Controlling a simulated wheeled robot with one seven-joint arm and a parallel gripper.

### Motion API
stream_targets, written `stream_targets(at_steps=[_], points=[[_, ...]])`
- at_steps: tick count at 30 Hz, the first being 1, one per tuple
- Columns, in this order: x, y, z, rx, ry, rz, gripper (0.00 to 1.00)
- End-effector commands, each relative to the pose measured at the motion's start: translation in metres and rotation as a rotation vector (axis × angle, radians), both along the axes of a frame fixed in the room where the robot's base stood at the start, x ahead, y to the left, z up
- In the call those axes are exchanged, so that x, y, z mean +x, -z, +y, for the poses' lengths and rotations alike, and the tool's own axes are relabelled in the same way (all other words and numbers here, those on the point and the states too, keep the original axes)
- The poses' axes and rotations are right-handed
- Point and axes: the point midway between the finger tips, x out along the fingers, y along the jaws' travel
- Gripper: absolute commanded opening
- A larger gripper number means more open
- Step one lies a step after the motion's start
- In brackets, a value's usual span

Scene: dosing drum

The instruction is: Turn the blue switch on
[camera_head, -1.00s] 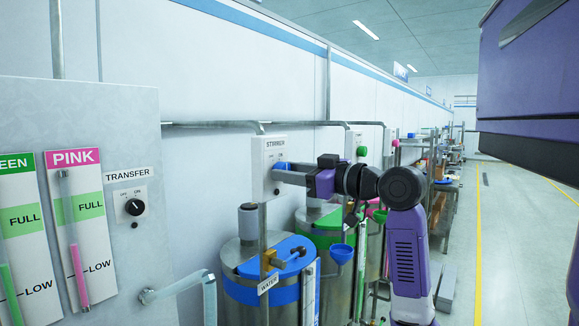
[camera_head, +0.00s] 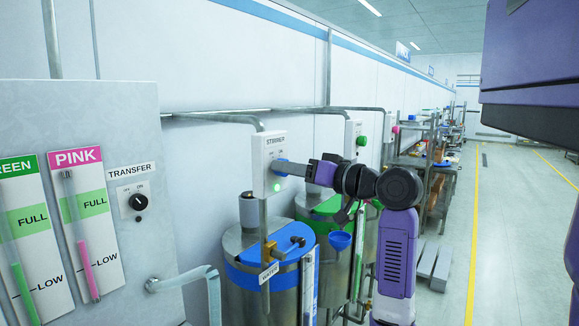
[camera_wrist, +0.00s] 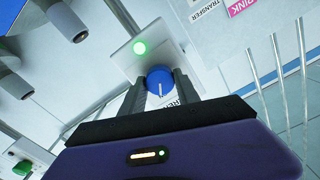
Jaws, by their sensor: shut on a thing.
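The blue switch is a round knob with a white pointer line. In the wrist view the blue switch (camera_wrist: 160,80) sits between the two fingers of my gripper (camera_wrist: 160,92), which is shut on it. In the head view my gripper (camera_head: 292,168) reaches the blue switch (camera_head: 280,167) on the white box labelled STIRRER (camera_head: 262,160). A green light glows on that box, below the knob in the head view; it also glows in the wrist view (camera_wrist: 140,48). The ON/OFF lettering is partly hidden by my fingers.
Below the box stands a steel drum with a blue lid (camera_head: 285,240). A drum with a green lid (camera_head: 330,205) stands behind it. A TRANSFER switch panel (camera_head: 135,200) is at the left. Open floor (camera_head: 510,220) lies at the right.

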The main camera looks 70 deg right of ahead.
Motion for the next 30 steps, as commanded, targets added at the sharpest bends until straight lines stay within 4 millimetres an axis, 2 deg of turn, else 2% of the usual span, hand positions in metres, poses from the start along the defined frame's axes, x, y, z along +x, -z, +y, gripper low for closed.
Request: stream_targets(at_steps=[11, 12, 15, 25, 30], points=[[-0.001, 0.001, 0.000, 0.008, 0.001, -0.002, 0.00], [-0.001, 0.001, 0.000, 0.008, 0.001, -0.002, 0.42], [0.000, 0.001, -0.001, 0.007, 0.001, -0.001, 0.59], [-0.002, 0.000, 0.000, 0.005, 0.000, -0.002, 0.59], [-0.019, 0.002, 0.003, 0.004, 0.003, -0.003, 0.59]])
